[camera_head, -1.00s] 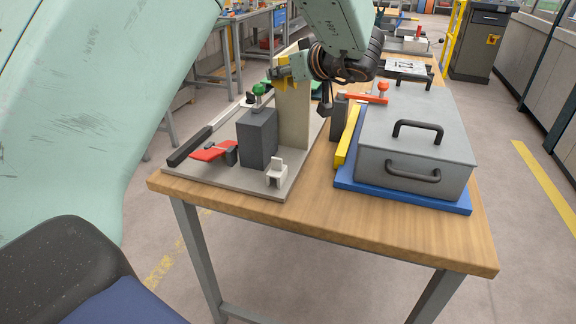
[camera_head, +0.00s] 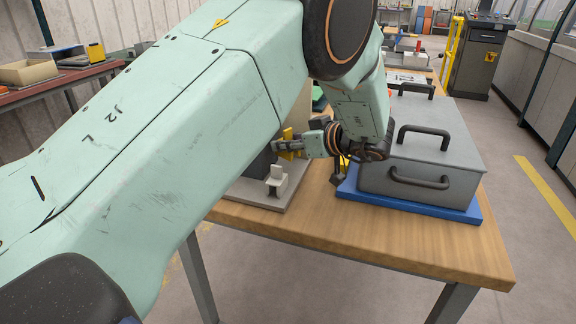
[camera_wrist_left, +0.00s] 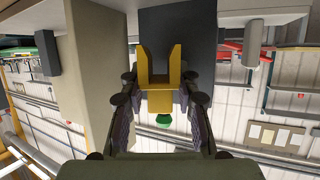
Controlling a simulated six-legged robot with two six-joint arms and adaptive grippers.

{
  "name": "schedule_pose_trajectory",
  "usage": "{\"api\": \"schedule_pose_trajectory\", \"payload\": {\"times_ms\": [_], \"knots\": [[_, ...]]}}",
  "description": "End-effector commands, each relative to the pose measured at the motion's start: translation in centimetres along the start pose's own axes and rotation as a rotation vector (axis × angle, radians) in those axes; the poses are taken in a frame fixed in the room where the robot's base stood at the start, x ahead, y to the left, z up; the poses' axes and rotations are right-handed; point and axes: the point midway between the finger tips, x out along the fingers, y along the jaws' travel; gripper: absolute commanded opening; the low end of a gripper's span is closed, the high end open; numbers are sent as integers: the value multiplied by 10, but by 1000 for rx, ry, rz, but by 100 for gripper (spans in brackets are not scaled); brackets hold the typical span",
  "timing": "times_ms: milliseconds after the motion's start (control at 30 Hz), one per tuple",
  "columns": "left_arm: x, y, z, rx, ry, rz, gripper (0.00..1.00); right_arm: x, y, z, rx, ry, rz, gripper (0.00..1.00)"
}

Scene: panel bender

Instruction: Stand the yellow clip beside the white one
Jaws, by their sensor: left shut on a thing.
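My left gripper (camera_head: 284,147) is shut on the yellow clip (camera_head: 288,136) and holds it above the fixture's base plate, up and to the right of the white clip in the head view. In the left wrist view the yellow clip (camera_wrist_left: 160,80) sits between the fingertips (camera_wrist_left: 160,98), its two prongs pointing to the top of the picture. The white clip (camera_head: 277,182) stands on the base plate (camera_head: 252,192) near its front right corner, below and apart from the gripper. I cannot make it out in the wrist view. My right gripper is not in view.
A dark grey block (camera_wrist_left: 178,32) and a beige upright (camera_wrist_left: 92,70) stand close to the held clip. The grey box with black handles (camera_head: 425,150) sits on a blue base (camera_head: 420,204) to the right. Bare wooden table (camera_head: 370,225) lies in front.

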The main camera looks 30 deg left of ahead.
Motion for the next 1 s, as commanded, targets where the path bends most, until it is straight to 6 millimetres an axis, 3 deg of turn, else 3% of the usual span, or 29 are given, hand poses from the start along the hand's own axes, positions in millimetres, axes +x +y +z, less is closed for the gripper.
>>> {"api": "schedule_pose_trajectory", "payload": {"times_ms": [467, 867, 900, 1000], "knots": [[18, 0, 44, 1, 0, 0, 10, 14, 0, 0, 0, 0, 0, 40], [20, 0, 47, -1, 0, 0, 10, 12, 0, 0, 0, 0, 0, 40], [20, 0, 47, -2, 0, 0, 32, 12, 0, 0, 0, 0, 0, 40], [20, 0, 47, -2, 0, 0, 40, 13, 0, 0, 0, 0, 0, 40]]}}
